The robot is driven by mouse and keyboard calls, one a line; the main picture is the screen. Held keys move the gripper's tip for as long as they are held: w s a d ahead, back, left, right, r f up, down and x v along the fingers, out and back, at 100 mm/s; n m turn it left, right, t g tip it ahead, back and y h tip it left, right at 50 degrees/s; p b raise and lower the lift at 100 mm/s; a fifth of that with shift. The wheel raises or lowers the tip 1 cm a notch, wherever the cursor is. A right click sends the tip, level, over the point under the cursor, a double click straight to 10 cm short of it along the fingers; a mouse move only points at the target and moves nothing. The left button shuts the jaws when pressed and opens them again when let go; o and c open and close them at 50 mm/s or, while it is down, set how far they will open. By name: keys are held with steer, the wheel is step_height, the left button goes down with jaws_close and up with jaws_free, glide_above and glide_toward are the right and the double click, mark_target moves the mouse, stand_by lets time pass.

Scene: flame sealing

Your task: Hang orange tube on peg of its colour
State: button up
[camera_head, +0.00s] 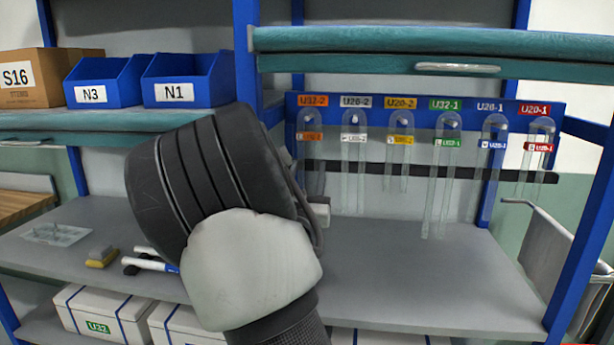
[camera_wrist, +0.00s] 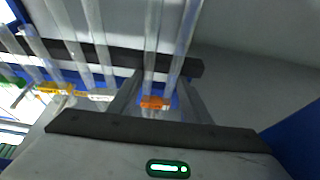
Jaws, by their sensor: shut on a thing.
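The orange tube (camera_head: 311,152) is a clear U-shaped tube with an orange label. Its bend is up, under the orange U32-2 sign (camera_head: 314,100) at the left end of the blue peg board. Its top is about level with the other tubes' tops. I cannot tell whether it rests on the peg. In the wrist view, my gripper (camera_wrist: 158,92) is shut on the tube by its orange label (camera_wrist: 155,103), with a finger on each side. In the head view, my arm hides most of the gripper and the tube's lower part.
To the right, several clear tubes hang under white, yellow, green, blue and red signs, the white-labelled one (camera_head: 353,165) nearest. A dark bar (camera_head: 475,173) runs across behind them. A teal shelf (camera_head: 440,65) juts out above. The grey counter (camera_head: 420,285) below the tubes is clear.

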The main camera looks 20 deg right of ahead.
steer(key=shift+w+d+r+b, duration=0.1)
steer(key=shift+w+d+b, duration=0.1)
steer(key=shift+b, duration=0.15)
stand_by(1.0)
steer(key=o, duration=1.1)
steer(key=shift+o, duration=0.2)
steer(key=o, duration=0.7)
steer(key=shift+d, duration=0.1)
steer(key=shift+s, duration=0.1)
